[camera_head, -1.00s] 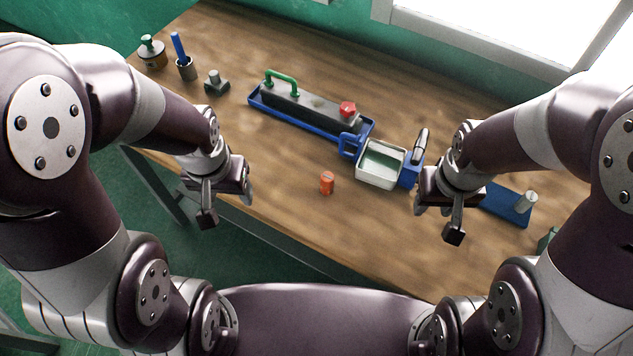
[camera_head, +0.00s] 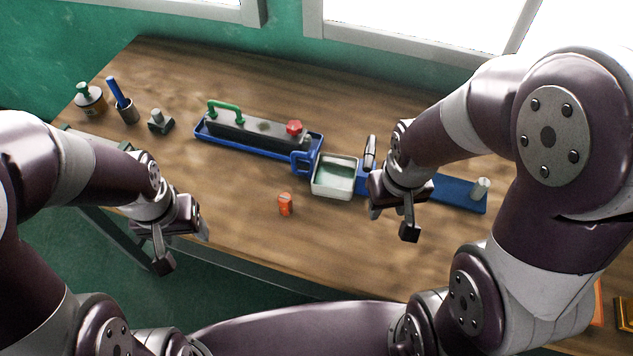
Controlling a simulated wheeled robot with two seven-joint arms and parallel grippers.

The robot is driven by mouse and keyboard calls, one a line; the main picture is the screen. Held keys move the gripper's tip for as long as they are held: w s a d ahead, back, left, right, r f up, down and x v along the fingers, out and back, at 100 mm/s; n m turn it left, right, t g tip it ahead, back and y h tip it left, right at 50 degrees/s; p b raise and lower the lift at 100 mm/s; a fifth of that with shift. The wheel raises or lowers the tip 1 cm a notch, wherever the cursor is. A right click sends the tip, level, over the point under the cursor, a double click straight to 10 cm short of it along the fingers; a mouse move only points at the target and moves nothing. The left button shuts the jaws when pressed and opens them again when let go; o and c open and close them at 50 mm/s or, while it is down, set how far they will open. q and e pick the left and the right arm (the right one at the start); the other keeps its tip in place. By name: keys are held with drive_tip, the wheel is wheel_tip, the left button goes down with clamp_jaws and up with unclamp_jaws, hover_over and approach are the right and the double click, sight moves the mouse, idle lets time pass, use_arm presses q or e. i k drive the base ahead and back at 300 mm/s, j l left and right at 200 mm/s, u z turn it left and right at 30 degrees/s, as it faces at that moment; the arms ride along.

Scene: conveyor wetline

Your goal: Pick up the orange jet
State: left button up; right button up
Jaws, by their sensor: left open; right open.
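The orange jet (camera_head: 285,204) is a small orange cylinder standing upright on the wooden table, near its front edge. Nothing touches it. My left gripper (camera_head: 180,250) is open and empty, to the left of the jet, at the table's front edge.
Behind the jet are a white basin (camera_head: 333,190) and a blue tray (camera_head: 214,141) with a green handle (camera_head: 226,108) and red knob (camera_head: 294,127). A blue plate (camera_head: 455,195) lies right. Table around the jet is clear.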

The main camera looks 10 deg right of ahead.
sight(284, 199)
drive_tip(key=j+z, duration=0.2)
drive_tip(key=z, duration=0.3)
drive_tip(key=j+z, duration=0.2)
drive_tip(key=z, duration=0.25)
drive_tip(key=k+j+z, duration=0.1)
drive_tip(key=z, duration=0.4)
drive_tip(key=k+j+z, duration=0.1)
drive_tip(key=z, duration=0.4)
drive_tip(key=k+j, duration=0.15)
